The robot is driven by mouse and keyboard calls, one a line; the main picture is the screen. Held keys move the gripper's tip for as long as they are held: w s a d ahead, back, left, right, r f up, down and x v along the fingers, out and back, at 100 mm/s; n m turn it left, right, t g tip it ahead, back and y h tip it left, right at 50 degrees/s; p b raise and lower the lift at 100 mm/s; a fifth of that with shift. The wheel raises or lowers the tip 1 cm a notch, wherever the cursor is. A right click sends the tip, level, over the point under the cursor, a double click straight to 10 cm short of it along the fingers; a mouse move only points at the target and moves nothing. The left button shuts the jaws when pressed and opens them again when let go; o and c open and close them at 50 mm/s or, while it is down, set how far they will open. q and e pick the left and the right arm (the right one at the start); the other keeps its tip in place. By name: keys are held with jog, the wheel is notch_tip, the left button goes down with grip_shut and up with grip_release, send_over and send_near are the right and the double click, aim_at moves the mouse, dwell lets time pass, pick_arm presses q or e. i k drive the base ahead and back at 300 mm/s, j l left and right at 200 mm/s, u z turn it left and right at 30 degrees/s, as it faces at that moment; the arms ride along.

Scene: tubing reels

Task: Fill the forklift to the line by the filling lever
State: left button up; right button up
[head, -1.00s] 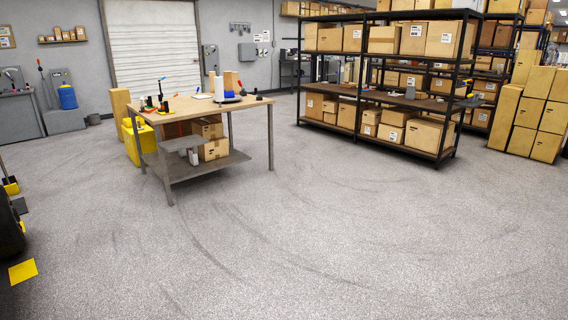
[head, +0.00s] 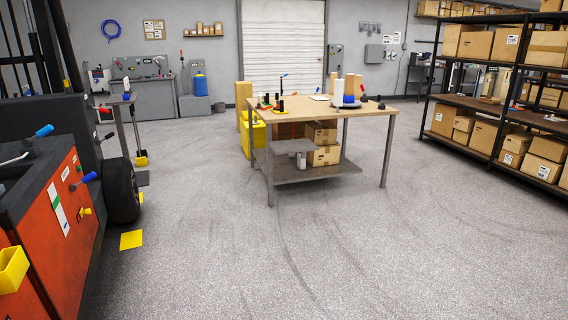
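An orange and black forklift (head: 55,235) stands at the left edge of the head view, partly cut off by the frame. Its dark mast rises at the upper left and a black wheel (head: 122,190) touches the floor. Blue-handled levers (head: 84,181) and (head: 42,131) show on its side and top. A white strip with green (head: 59,210) is on its orange side; I cannot tell whether it is the fill line. Several small levers also show by the back wall; I cannot tell which is the filling lever. Neither of my grippers is in view.
A wooden worktable (head: 320,114) with small items on top stands in the middle. Black shelving (head: 500,110) with boxes is at the right. A grey bench (head: 150,98) and blue container (head: 200,85) are at the back left. The floor in front is clear.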

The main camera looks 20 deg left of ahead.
aim_at(45, 130)
jog(key=i+u, duration=0.8)
jog(key=i, duration=0.15)
jog(key=i+l+u, duration=0.1)
jog(key=i+u, duration=0.4)
jog(key=i, duration=0.55)
jog(key=i+l+u, duration=0.15)
jog(key=i+u, duration=0.35)
jog(key=i, duration=0.6)
jog(key=i+u, duration=0.3)
jog(key=u, duration=0.15)
jog(key=i+l+u, duration=0.1)
jog(key=i+u, duration=0.15)
jog(key=u, duration=0.15)
